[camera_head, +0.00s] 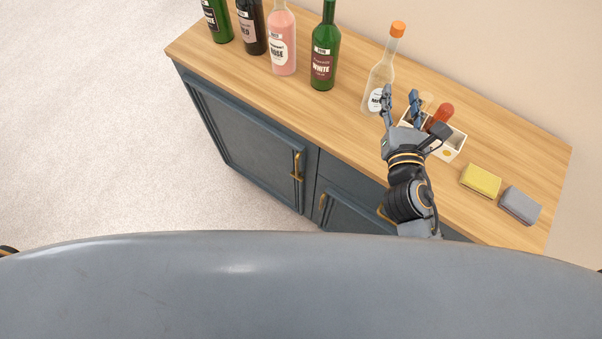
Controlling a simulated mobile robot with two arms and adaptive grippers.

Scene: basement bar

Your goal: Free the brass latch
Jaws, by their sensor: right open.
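A brass fitting (298,166), which may be the latch, sits upright near the right edge of the cabinet's left dark blue door (250,140). It is small in the picture, and I cannot tell how it is fastened. Another brass piece (322,202) shows at the left edge of the lower right door. A further brass piece (383,212) is partly hidden beside my right arm. My right gripper (402,101) is open and empty above the wooden top, in front of the clear bottle and white caddy, well to the right of the left door's fitting. My left gripper is out of view.
The wooden countertop (250,75) holds several wine bottles at the left and a clear orange-capped bottle (380,75). A white caddy (455,143) with shakers, a yellow sponge (480,180) and a grey one (520,205) stand right. Carpet (100,130) is clear at left.

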